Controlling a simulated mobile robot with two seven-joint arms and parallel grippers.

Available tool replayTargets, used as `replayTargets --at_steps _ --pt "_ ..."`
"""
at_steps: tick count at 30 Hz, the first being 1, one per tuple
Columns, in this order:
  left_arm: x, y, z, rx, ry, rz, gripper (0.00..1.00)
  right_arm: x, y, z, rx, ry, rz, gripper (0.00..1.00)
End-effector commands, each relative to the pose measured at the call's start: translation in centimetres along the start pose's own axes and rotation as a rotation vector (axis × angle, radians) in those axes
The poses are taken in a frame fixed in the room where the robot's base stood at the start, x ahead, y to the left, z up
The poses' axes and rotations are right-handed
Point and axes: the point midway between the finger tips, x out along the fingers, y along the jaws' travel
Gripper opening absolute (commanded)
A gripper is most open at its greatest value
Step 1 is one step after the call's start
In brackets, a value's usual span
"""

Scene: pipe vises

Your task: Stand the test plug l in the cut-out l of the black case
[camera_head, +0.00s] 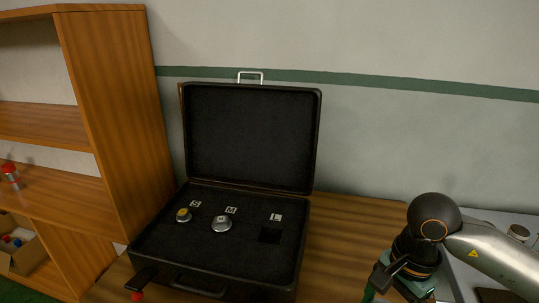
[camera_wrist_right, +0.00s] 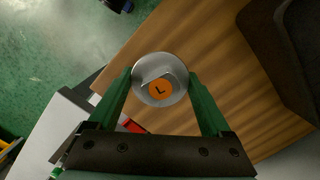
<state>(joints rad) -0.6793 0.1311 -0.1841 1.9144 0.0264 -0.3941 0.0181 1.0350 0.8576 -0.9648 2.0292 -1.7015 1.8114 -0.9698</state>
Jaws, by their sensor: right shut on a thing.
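The test plug l (camera_wrist_right: 160,68) is a round silver metal piece with an orange disc marked L, seen in the right wrist view. My right gripper (camera_wrist_right: 160,85) is shut on it, one green finger on each side. In the head view my right gripper (camera_head: 388,290) is at the lower right, to the right of the case, and the plug is not visible there. The black case (camera_head: 158,241) stands open on the wooden table. Its cut-out l (camera_head: 269,236) is a dark, empty square below the L label.
A plug S (camera_head: 183,216) and a plug M (camera_head: 221,224) sit in the case to the left of the L cut-out. The raised lid (camera_head: 252,135) stands behind. A wooden shelf (camera_head: 110,120) borders the left. Bare table (camera_head: 345,235) lies between case and gripper.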

Motion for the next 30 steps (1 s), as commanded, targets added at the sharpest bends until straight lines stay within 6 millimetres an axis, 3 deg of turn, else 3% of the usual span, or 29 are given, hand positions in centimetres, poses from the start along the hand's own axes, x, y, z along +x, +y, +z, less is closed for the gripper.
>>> replayTargets --at_steps 9,16,24,30 --pt "-0.09 0.00 -0.09 0.000 0.000 0.000 0.50 0.06 -0.06 0.00 -0.614 0.001 0.074 0.14" --pt "-0.12 0.00 -0.13 0.000 0.000 0.000 0.50 0.17 -0.05 0.00 -0.963 0.003 0.116 0.14" --pt "-0.11 0.00 -0.12 0.000 0.000 0.000 0.50 0.24 -0.01 -0.04 -1.106 0.002 0.134 0.14" --pt "0.74 -0.01 0.84 0.000 -0.004 0.001 0.50 0.36 0.03 0.65 -1.032 0.002 0.112 0.14"
